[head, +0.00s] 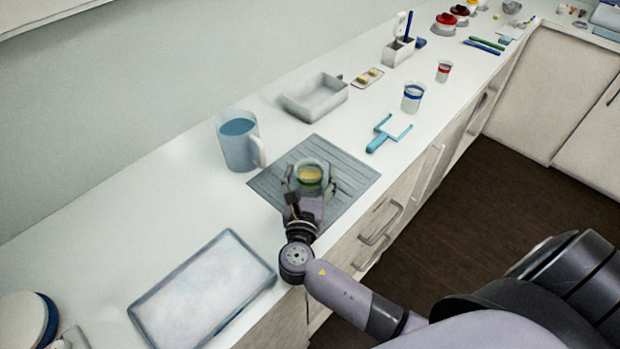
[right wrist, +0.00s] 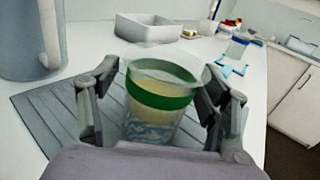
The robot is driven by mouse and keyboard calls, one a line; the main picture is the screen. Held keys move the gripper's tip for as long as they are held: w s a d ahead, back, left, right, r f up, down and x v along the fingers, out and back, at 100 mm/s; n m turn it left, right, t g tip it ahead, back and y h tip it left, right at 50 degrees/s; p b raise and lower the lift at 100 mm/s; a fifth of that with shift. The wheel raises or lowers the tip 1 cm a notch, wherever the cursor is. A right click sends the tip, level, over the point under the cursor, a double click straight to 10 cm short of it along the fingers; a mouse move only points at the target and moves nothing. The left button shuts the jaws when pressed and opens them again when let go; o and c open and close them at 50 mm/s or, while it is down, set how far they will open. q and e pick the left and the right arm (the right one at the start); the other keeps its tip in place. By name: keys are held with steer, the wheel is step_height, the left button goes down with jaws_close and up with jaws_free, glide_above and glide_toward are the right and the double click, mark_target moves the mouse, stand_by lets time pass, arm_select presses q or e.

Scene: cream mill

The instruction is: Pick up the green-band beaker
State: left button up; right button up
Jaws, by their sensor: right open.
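The green-band beaker (head: 309,177) stands upright on the grey ribbed mat (head: 345,178) on the counter. It is clear, with a green band and pale yellow contents. In the right wrist view the beaker (right wrist: 160,97) sits between the two fingers of my right gripper (right wrist: 160,110). The fingers are open, one on each side, and a gap shows at least on the left side. In the head view my right gripper (head: 310,186) reaches over the mat from the counter's front edge. My left gripper is not in view.
A jug of blue liquid (head: 238,145) stands close behind the mat. A grey tray (head: 315,98), a blue tool (head: 388,132), a blue-band beaker (head: 412,97) and a red-band beaker (head: 443,71) stand farther along. A flat pale tray (head: 203,290) lies at the near left.

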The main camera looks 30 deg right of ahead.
steer(key=shift+c, duration=0.2)
steer(key=c, duration=1.3)
